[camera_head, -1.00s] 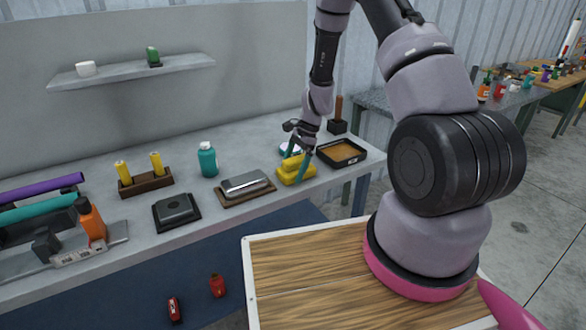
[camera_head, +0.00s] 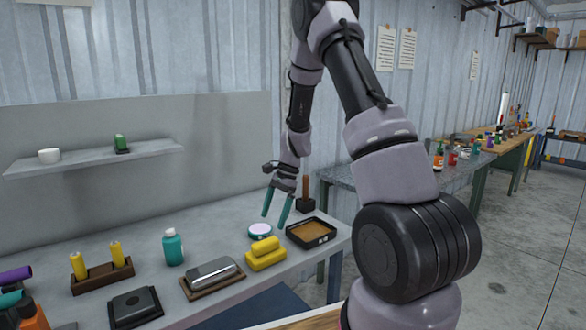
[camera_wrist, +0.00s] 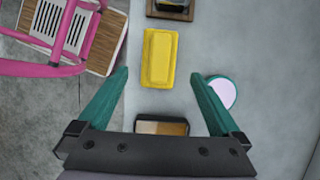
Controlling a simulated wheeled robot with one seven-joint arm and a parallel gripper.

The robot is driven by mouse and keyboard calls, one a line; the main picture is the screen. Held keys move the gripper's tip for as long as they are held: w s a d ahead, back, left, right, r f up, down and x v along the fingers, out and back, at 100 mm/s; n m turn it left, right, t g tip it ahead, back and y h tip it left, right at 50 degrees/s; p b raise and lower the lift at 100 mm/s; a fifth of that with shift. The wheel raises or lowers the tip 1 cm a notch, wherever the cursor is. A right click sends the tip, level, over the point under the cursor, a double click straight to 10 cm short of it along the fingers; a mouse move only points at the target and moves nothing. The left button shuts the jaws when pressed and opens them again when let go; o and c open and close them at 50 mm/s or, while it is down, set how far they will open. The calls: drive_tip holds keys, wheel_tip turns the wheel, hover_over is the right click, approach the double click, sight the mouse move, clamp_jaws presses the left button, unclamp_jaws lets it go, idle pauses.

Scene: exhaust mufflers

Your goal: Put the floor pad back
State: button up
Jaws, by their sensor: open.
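A yellow two-tier block (camera_head: 265,259), which may be the floor pad, rests on the grey bench between a silver-topped piece on a brown base (camera_head: 212,275) and a black tray with a tan inside (camera_head: 311,234). Its identity as the pad is not certain. My gripper (camera_head: 274,218) has teal fingers, is open and empty, and hangs above the bench behind the block. In the wrist view the yellow block (camera_wrist: 159,60) lies below, between the spread fingers of my gripper (camera_wrist: 160,73), with clear space on both sides.
A round teal tin with a pale lid (camera_head: 260,231) sits close behind the block. A teal bottle (camera_head: 172,247), a rack with yellow pieces (camera_head: 101,270) and a black plate (camera_head: 134,306) stand to the left. A dark block with a brown handle (camera_head: 305,197) stands behind the tray.

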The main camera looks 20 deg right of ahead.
drive_tip(key=s+r+n+t, duration=0.2)
drive_tip(key=s+r+n, duration=0.15)
drive_tip(key=r, duration=0.75)
drive_tip(key=s+r+n+t, duration=0.2)
drive_tip(key=s+r, duration=0.2)
drive_tip(key=r, duration=0.6)
drive_tip(key=s+d+r+n+t+h, duration=0.1)
drive_tip(key=s+r+n+t, duration=0.1)
drive_tip(key=s+r, duration=0.3)
drive_tip(key=s+d+r+n+t+h, duration=0.1)
drive_tip(key=s+r+n+t, duration=0.1)
drive_tip(key=s+r, duration=0.4)
drive_tip(key=s, duration=0.5)
drive_tip(key=shift+d+n+t, duration=0.25)
drive_tip(key=shift+n+t, duration=0.05)
drive_tip(key=shift+n, duration=0.05)
